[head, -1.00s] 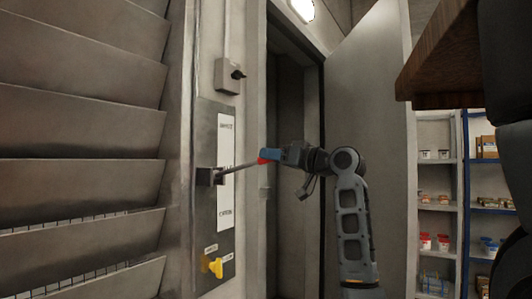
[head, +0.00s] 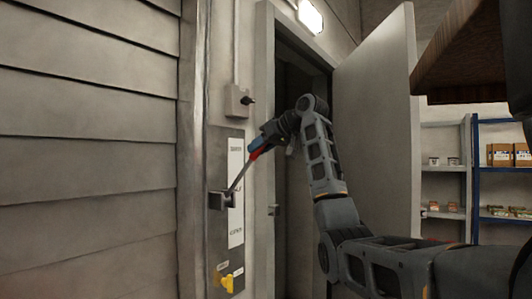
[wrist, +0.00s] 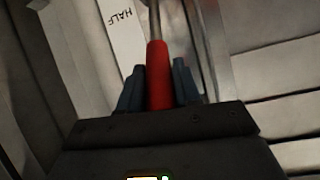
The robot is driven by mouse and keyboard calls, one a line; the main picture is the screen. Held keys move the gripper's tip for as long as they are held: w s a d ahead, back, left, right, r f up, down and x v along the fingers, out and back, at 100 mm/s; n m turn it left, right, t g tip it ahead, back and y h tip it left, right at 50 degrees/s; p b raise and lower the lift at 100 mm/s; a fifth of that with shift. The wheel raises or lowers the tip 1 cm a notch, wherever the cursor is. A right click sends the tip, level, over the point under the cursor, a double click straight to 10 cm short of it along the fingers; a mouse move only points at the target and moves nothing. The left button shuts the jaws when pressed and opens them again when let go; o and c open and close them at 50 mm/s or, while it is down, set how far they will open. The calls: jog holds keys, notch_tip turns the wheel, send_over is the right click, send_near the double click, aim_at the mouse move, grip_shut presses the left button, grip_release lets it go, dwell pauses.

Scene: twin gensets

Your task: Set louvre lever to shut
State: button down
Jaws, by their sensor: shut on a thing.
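The louvre lever (head: 239,177) is a thin metal rod on a dark pivot block (head: 222,200), with a red grip at its outer end. It slants steeply up and to the right. My gripper (head: 256,152) is shut on the red grip, which shows between the two fingers in the wrist view (wrist: 159,85). A white label strip (head: 236,160) stands behind the lever; the word HALF is readable on it in the wrist view (wrist: 122,20). The louvre slats (head: 90,150) at left lie nearly flat, with no gaps visible between them.
A yellow knob (head: 228,281) sits low on the same panel. A small switch box (head: 238,101) is above it. An open door (head: 375,130) and shelves (head: 445,170) are to the right. A brown wooden edge (head: 465,60) hangs at upper right.

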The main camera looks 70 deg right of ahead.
jog(key=shift+w+r, duration=0.25)
jog(key=shift+r, duration=0.05)
jog(key=c, duration=1.2)
grip_release()
jog(key=o, duration=0.3)
jog(key=shift+f, duration=0.1)
jog(key=shift+o, duration=0.2)
jog(key=b+v, duration=0.2)
jog(key=v, duration=0.5)
jog(key=shift+s+r, duration=0.25)
jog(key=shift+a, duration=0.1)
jog(key=shift+s, duration=0.1)
